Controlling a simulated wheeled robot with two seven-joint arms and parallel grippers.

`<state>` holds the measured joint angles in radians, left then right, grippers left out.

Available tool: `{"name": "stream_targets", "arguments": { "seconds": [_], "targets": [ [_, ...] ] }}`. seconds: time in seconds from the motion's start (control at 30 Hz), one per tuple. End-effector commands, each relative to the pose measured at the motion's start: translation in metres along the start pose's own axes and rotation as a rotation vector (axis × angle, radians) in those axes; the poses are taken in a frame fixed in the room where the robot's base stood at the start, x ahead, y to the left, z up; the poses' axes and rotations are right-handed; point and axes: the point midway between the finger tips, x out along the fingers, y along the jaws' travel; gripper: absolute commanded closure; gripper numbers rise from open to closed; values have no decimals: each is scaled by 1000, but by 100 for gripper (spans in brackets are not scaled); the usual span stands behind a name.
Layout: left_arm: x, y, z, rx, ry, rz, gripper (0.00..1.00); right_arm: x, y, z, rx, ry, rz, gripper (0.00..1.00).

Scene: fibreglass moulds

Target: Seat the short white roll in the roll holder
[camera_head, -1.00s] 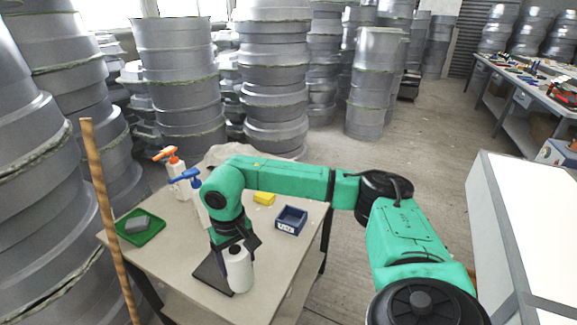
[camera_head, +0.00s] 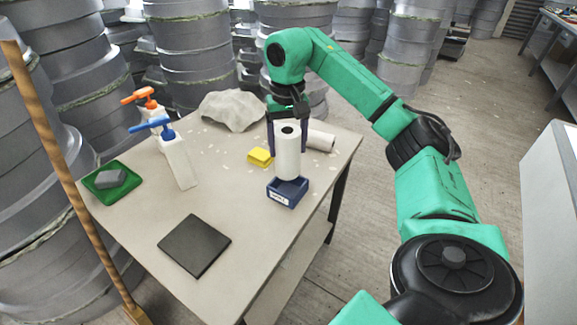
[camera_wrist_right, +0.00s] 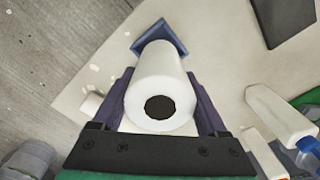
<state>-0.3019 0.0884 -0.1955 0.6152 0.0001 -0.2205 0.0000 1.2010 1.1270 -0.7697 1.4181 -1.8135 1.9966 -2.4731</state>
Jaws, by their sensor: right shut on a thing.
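The short white roll (camera_head: 288,163) is upright with a dark core hole at its top end. My right gripper (camera_head: 287,146) is shut on it from above, one dark blue finger on each side. The roll's lower end is over the small dark blue roll holder (camera_head: 285,197), an open box with a white label. I cannot tell whether that end is inside the box or just above it. In the right wrist view the roll (camera_wrist_right: 160,80) hides most of the holder (camera_wrist_right: 155,38). My left gripper is not in view.
Another white roll (camera_head: 321,141) lies behind the holder. The black mat (camera_head: 195,245) is bare. A wooden pole (camera_head: 62,170) stands at left.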

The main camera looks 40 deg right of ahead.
Motion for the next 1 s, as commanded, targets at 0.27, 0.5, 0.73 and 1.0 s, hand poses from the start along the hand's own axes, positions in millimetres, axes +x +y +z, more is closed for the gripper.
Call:
{"name": "stream_targets", "arguments": {
  "seconds": [0.27,0.5,0.73,1.0],
  "targets": [
    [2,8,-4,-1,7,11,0,40,1,0,0,0,2,92],
    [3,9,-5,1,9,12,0,78,0,0,-1,1,1,92],
    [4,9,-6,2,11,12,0,78,0,0,-1,2,0,92],
    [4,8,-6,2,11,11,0,81,0,0,-1,1,1,0]
  ]
}}
